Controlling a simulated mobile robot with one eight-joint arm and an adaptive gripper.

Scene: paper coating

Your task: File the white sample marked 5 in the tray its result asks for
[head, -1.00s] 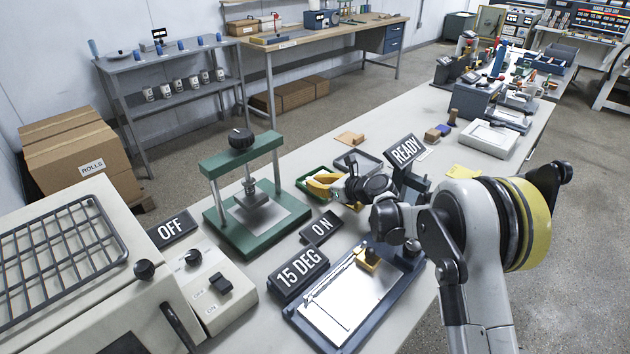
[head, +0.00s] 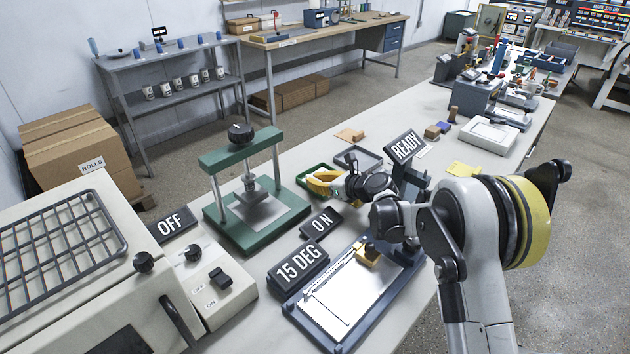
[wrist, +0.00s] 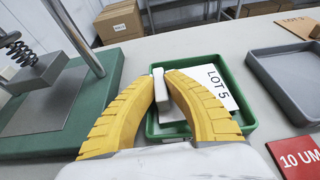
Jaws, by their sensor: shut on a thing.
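The white sample shows in the wrist view as a flat white card (wrist: 215,85) marked "LOT 5" with a white upright block (wrist: 160,95) beside it. My gripper (wrist: 161,78) has yellow fingers closed around the white block. The card lies within the outline of the green tray (wrist: 190,61); I cannot tell whether it touches the tray floor. Whether block and card are joined is hidden by the right finger. In the head view my gripper (head: 322,183) is at the green tray, right of the press. A grey tray (wrist: 283,90) stands to the right of the green one.
The green press (head: 255,215) stands close on the left. A red "10 UM" label (wrist: 297,156) lies in front of the grey tray. The "READY" sign (head: 405,146), "ON" sign (head: 321,223) and blue coating bed (head: 340,320) are near my arm.

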